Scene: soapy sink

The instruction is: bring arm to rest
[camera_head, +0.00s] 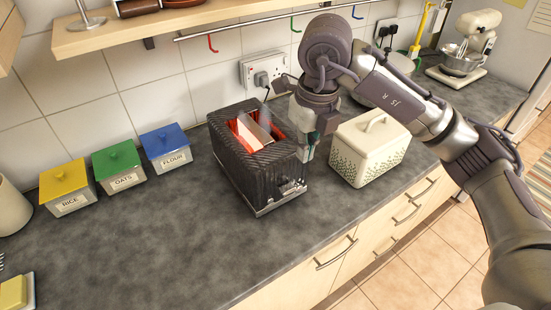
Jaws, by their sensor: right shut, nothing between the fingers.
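My right arm (395,95) reaches in from the right edge of the view. Its wrist bends down over the counter, and my right gripper (307,152) points downward at the right side of a black toaster (245,178). The gripper is shut and empty. Its fingertips are small and partly hidden, and I cannot tell whether they touch the toaster. The toaster's slots glow orange-red, and a pale slice (258,128) shows in them. My left gripper is not in view.
A cream bread bin (370,150) stands close to the right of the gripper. Yellow, green and blue-lidded canisters (120,168) line the wall at left. A stand mixer (466,50) is at the far right. A shelf and hook rail (240,30) hang above. The front left counter (150,250) is clear.

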